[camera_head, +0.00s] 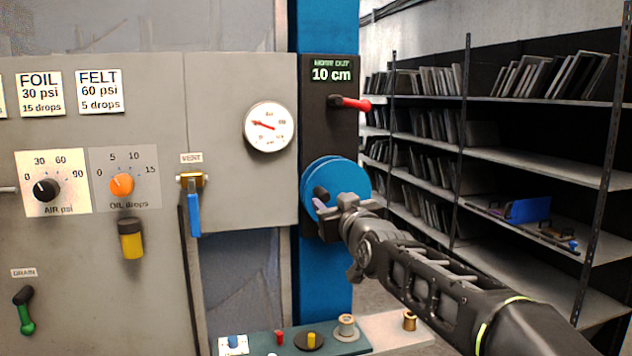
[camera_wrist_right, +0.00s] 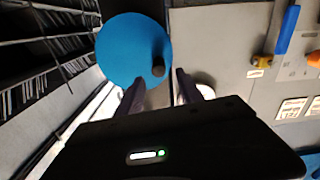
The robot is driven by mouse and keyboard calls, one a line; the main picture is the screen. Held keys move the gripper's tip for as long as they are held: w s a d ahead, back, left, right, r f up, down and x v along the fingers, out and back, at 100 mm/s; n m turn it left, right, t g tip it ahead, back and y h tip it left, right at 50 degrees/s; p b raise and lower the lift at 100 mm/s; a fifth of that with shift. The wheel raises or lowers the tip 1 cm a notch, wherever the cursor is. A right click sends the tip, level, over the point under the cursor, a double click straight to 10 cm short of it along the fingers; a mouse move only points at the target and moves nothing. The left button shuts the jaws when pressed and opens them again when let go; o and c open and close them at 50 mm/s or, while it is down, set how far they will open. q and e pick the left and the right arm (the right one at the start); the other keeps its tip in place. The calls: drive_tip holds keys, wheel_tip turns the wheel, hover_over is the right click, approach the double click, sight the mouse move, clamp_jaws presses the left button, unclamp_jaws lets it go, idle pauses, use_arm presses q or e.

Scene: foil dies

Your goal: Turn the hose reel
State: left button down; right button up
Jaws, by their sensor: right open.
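The hose reel (camera_head: 345,172) is a round blue disc on the dark plate of the blue post in the head view. It fills the upper left of the right wrist view (camera_wrist_right: 120,50). Its dark crank knob (camera_wrist_right: 158,68) stands out from the face near the disc's edge. My right gripper (camera_head: 322,205) is in front of the lower part of the reel and covers some of it. In the wrist view its two fingers are apart, with the knob just beyond the tips and nothing held. A display (camera_head: 332,73) above reads 10 cm. My left gripper is out of view.
A red lever (camera_head: 348,103) sits above the reel. Left of it are a gauge (camera_head: 269,127) and a blue-handled vent valve (camera_head: 194,205) on the grey cabinet. A ledge (camera_head: 390,330) with small parts lies below. Shelves (camera_head: 530,160) stand at right.

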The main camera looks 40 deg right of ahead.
sight(326, 198)
drive_tip(key=shift+d+f, duration=0.1)
drive_tip(key=shift+w+d+f, duration=0.1)
drive_tip(key=shift+w+d, duration=0.05)
drive_tip(key=shift+w, duration=0.05)
drive_tip(key=shift+w+r+p, duration=0.2)
drive_tip(key=shift+w+p, duration=0.15)
drive_tip(key=shift+w, duration=0.05)
drive_tip(key=p+x, duration=0.4)
drive_tip(key=x, duration=0.2)
drive_tip(key=shift+s, duration=0.1)
drive_tip(key=shift+w+d+f+p, duration=0.1)
drive_tip(key=shift+w+d+p, duration=0.2)
drive_tip(key=shift+w, duration=0.2)
drive_tip(key=shift+a, duration=0.1)
clamp_jaws()
